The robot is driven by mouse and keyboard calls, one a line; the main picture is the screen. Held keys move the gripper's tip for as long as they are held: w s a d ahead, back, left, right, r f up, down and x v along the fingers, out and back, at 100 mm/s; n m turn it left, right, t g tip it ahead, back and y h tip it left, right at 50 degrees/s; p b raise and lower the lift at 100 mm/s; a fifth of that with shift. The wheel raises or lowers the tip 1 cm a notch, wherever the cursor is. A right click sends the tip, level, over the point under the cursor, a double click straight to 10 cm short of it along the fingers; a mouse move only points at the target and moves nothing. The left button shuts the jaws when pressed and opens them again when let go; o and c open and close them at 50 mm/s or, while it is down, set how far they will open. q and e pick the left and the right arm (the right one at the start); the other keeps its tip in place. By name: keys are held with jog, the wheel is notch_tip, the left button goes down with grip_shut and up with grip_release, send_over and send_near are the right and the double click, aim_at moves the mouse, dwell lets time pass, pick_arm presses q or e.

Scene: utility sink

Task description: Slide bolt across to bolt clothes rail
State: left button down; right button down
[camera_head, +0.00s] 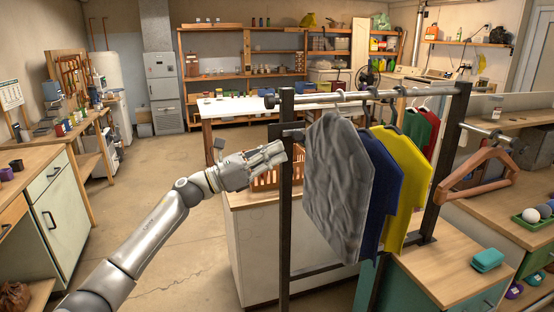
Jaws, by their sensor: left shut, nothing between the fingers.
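The clothes rail (362,96) is a grey horizontal bar across a black frame, with a left post (285,215) and a right post (452,125). A dark, bolt-like piece (285,130) sits across the upper left post; its exact shape is too small to tell. My left gripper (279,153) is shut and empty, with its fingertips beside the left post, a little below that piece. I cannot tell whether the fingertips touch the post. Grey, blue, yellow, red and green garments hang on the rail, the grey one (337,185) nearest. My right gripper is not in view.
An orange basket (264,180) stands on a counter behind my left gripper. A wooden hanger (478,178) hangs at the right. A teal box (488,260) lies on the front right counter. The floor (170,240) around my left arm is clear.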

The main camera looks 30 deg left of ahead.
pick_arm(q)
jog(key=b+v, duration=0.4)
jog(key=v, duration=0.7)
jog(key=shift+b, duration=0.35)
jog(key=shift+r, duration=0.15)
jog(key=shift+a, duration=0.1)
